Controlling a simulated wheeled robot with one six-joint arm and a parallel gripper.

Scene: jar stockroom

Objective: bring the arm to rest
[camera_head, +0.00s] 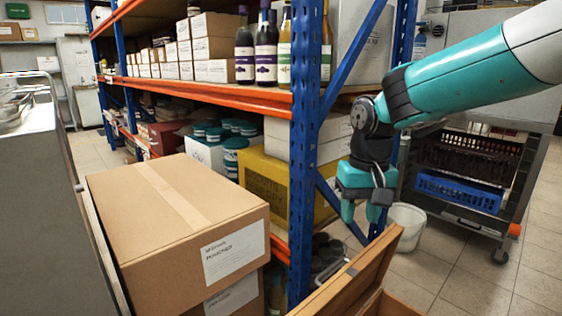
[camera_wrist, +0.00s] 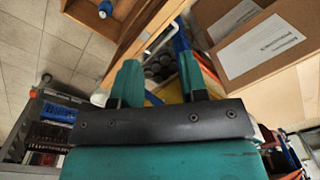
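My arm (camera_head: 470,75) reaches in from the upper right in the head view and bends downward at the wrist. My gripper (camera_head: 362,212) hangs with its teal fingers pointing down, beside the blue rack post and above the wooden box. In the wrist view the two fingers (camera_wrist: 157,62) stand apart, with nothing held between them. The gripper is clear of the floor; whether it touches anything is not shown.
A wooden box (camera_head: 345,285) with a raised lid stands below; a small blue item (camera_wrist: 105,9) lies in it. A blue-and-orange rack (camera_head: 305,120) holds bottles and cartons. Cardboard boxes (camera_head: 180,215) stand left. A trolley (camera_head: 510,230) and white bucket (camera_head: 406,226) stand right.

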